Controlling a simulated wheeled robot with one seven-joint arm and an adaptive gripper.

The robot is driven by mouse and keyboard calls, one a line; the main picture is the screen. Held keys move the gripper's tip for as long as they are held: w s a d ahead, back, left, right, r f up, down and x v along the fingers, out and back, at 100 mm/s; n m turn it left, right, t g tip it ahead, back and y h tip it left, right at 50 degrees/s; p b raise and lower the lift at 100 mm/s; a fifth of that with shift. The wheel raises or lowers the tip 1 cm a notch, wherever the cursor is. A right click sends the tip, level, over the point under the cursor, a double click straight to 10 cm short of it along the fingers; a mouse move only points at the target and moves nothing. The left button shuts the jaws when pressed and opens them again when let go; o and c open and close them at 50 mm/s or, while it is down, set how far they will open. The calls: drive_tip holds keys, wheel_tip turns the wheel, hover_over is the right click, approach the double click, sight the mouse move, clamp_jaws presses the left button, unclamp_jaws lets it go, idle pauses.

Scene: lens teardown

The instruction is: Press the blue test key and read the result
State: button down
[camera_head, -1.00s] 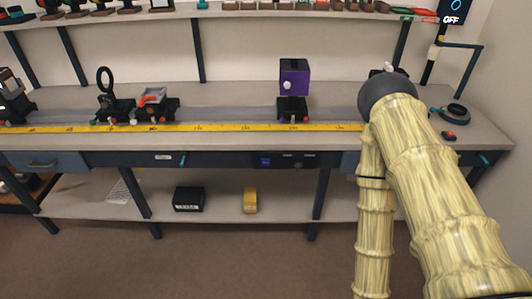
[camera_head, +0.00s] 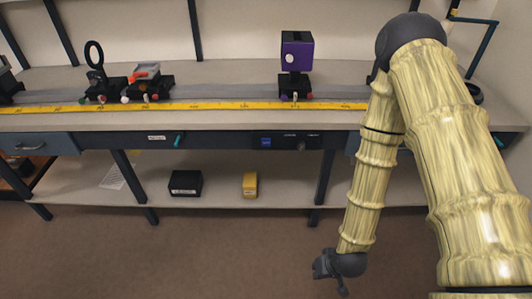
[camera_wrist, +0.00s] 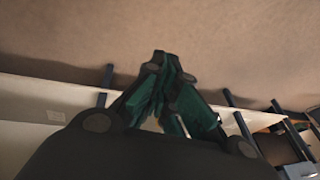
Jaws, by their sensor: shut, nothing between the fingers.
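The blue test key (camera_head: 266,141) is a small blue square on the dark panel (camera_head: 315,135) along the bench's front edge. A round dark knob (camera_head: 301,146) sits to its right. My gripper (camera_head: 325,265) hangs low in front of the bench, below and to the right of the key, well apart from it. In the wrist view my gripper (camera_wrist: 168,58) has its green-padded fingers together and empty. The key cannot be made out in the wrist view.
A purple box on a black mount (camera_head: 297,50) and other optical mounts (camera_head: 152,82) stand along the yellow scale (camera_head: 215,106). The lower shelf (camera_head: 225,185) holds a black box (camera_head: 186,183) and a yellow block (camera_head: 250,184). Open floor lies in front.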

sight(266, 142)
drive_tip(key=w+a+r+n+t+y+b, duration=0.1)
drive_tip(key=w+a+b, duration=0.2)
drive_tip(key=w, duration=0.3)
drive_tip(key=w+a+t+y+b, duration=0.1)
drive_tip(key=w+a+t+b, duration=0.15)
drive_tip(key=w, duration=0.45)
drive_tip(key=w+a+r+n+t+y+b, duration=0.1)
drive_tip(key=w+a+r+b, duration=0.4)
drive_tip(key=w+r, duration=0.2)
drive_tip(key=w+a+r+n+t+y+b, duration=0.2)
drive_tip(key=w+a+r+b, duration=0.3)
drive_tip(key=w, duration=0.4)
drive_tip(key=shift+w+a+r+y, duration=0.15)
drive_tip(key=shift+w+r+y, duration=0.2)
drive_tip(key=shift+r, duration=0.5)
drive_tip(key=shift+w, duration=0.1)
drive_tip(key=w, duration=0.8)
drive_tip(key=shift+w, duration=0.3)
